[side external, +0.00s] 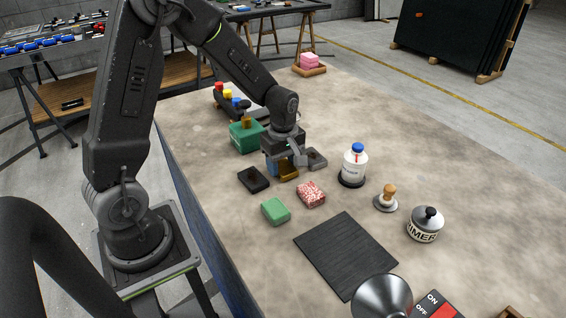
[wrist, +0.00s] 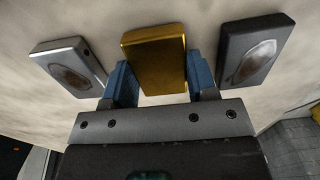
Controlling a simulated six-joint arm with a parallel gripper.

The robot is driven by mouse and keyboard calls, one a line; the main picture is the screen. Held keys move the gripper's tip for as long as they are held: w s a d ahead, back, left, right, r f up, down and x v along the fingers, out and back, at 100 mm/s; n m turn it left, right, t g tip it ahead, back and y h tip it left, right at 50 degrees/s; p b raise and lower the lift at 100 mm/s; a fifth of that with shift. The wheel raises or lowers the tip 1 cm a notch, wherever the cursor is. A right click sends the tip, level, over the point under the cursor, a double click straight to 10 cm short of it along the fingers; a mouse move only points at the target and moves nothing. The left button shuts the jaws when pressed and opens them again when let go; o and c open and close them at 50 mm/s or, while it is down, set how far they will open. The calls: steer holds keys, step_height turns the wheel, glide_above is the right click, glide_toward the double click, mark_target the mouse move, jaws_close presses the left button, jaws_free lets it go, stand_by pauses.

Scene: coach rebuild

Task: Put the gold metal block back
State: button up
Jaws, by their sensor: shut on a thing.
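The gold metal block (side external: 289,172) is between the blue-padded fingers of my gripper (side external: 282,163), near the middle of the table. In the wrist view the gold block (wrist: 155,62) sits between both pads of my gripper (wrist: 160,84), which is shut on it. I cannot tell whether its underside touches the table. A dark block (side external: 254,179) and a grey block (side external: 315,158) lie on either side of it, apart from it. In the wrist view the grey block (wrist: 65,66) is left and the dark block (wrist: 256,50) right, each with a brownish oval on its face.
A green block (side external: 275,211) and a red-and-white patterned block (side external: 311,194) lie in front. A green box (side external: 244,136) stands behind left. A white bottle (side external: 353,166), a wooden-knobbed piece (side external: 386,198) and a timer (side external: 425,225) stand right. A black mat (side external: 345,254) lies near the front.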

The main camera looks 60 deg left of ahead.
mark_target(283, 166)
steer(key=shift+f, duration=0.15)
steer(key=o, duration=1.1)
steer(key=shift+o, duration=0.2)
step_height(283, 166, up, 12)
steer(key=s+d+r+m+t, duration=0.2)
steer(key=s+d+r+m, duration=0.1)
steer(key=s+m, duration=0.5)
steer(key=s+d+r+m+t, duration=0.3)
steer(key=s+d+m, duration=0.3)
steer(key=s+m, duration=0.2)
steer(key=shift+s+r+m+t, duration=0.15)
steer(key=shift+r+m+t, duration=0.15)
steer(key=shift+r+m, duration=0.6)
steer(key=shift+f, duration=0.1)
